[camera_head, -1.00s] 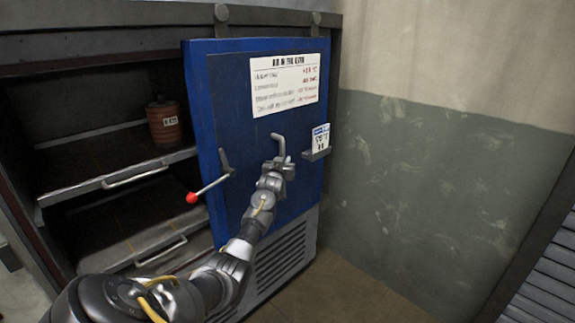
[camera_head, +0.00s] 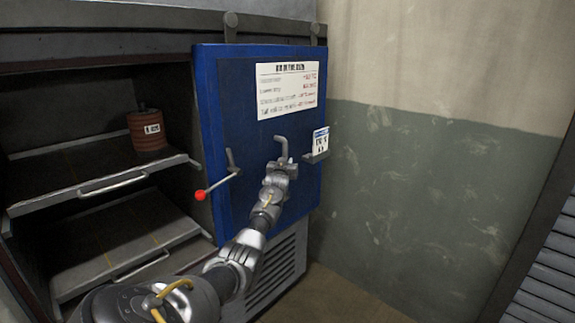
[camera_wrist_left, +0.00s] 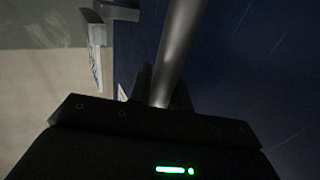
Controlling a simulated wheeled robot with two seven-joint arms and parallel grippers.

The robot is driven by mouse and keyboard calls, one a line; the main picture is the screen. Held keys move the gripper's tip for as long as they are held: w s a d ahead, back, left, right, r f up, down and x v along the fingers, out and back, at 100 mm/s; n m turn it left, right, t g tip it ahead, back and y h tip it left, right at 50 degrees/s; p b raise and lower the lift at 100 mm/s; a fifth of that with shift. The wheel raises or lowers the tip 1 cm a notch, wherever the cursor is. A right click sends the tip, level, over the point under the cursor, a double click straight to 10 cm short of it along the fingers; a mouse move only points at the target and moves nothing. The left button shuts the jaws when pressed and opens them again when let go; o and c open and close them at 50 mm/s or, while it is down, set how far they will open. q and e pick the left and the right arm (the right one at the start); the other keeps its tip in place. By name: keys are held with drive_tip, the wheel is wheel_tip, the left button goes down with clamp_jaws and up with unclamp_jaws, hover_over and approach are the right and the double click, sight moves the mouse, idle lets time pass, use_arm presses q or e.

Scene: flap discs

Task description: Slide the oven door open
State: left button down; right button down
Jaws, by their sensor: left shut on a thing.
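The blue oven door (camera_head: 240,110) hangs from a top rail and stands at the right of the oven, with the oven's inside open to view on the left. A grey bent handle (camera_head: 281,143) sticks out from the door's right half. My left gripper (camera_head: 281,162) is shut on this handle. In the left wrist view the handle (camera_wrist_left: 180,45) is a grey bar running down between the fingers (camera_wrist_left: 158,88). A lever with a red knob (camera_head: 200,194) is on the door's left part. My right gripper is not in view.
Inside the oven are two pull-out shelves (camera_head: 95,180); a stack of reddish-brown discs (camera_head: 147,131) stands on the upper one. A small holder with a card (camera_head: 320,145) is at the door's right edge. A wall (camera_head: 430,190) stands to the right.

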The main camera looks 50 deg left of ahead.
use_arm(q)
drive_tip(key=shift+r, duration=0.3)
drive_tip(key=c, duration=1.6)
unclamp_jaws()
drive_tip(key=shift+w, duration=0.1)
drive_tip(key=shift+c, duration=0.2)
drive_tip(key=shift+o, duration=0.4)
drive_tip(key=shift+w+f, duration=0.1)
drive_tip(key=shift+w, duration=0.1)
drive_tip(key=shift+f, duration=0.15)
drive_tip(key=shift+s, duration=0.1)
